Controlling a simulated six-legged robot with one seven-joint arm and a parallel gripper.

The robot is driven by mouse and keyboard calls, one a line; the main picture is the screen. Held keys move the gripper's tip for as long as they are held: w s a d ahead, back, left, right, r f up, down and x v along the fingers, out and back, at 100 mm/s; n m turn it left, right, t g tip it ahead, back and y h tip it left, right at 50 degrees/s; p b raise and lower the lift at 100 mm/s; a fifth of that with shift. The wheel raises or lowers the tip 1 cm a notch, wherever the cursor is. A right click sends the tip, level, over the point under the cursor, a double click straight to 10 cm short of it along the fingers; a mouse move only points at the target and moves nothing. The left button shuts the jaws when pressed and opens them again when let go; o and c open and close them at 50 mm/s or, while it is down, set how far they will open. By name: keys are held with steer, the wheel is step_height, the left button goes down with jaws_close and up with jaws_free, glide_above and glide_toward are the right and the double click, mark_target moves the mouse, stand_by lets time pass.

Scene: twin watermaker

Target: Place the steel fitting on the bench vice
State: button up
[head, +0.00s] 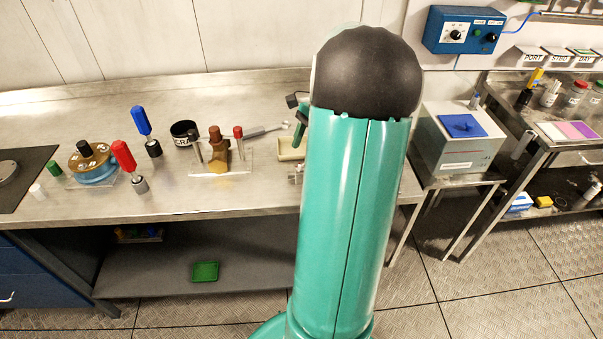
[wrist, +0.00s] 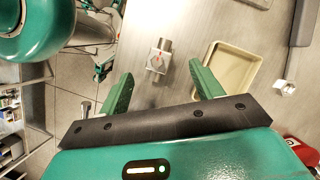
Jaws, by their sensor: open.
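In the wrist view, a small silver steel piece (wrist: 160,57), a block with a short cylinder and a red mark, sits on the bench top; it looks like the steel fitting. My gripper (wrist: 161,71) is open, its two green fingers apart on either side of this piece in the picture, with nothing held. How high the fingers are above it I cannot tell. In the head view, a small metal piece (head: 295,175) shows by the bench's front edge, partly behind my arm. My arm covers much of that area. I cannot make out the bench vice with certainty.
A beige tray (wrist: 228,78) lies right of the fitting in the wrist view. A brass valve-like piece (head: 219,160) on a clear plate, a red-handled tool (head: 126,160), a blue-handled tool (head: 143,125) and a black cup (head: 184,133) stand on the steel bench (head: 75,208). A grey box (head: 458,150) stands right.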

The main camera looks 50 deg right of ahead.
mark_target(301, 163)
steer(key=x, duration=0.5)
steer(key=shift+a+f, duration=0.15)
jaws_close()
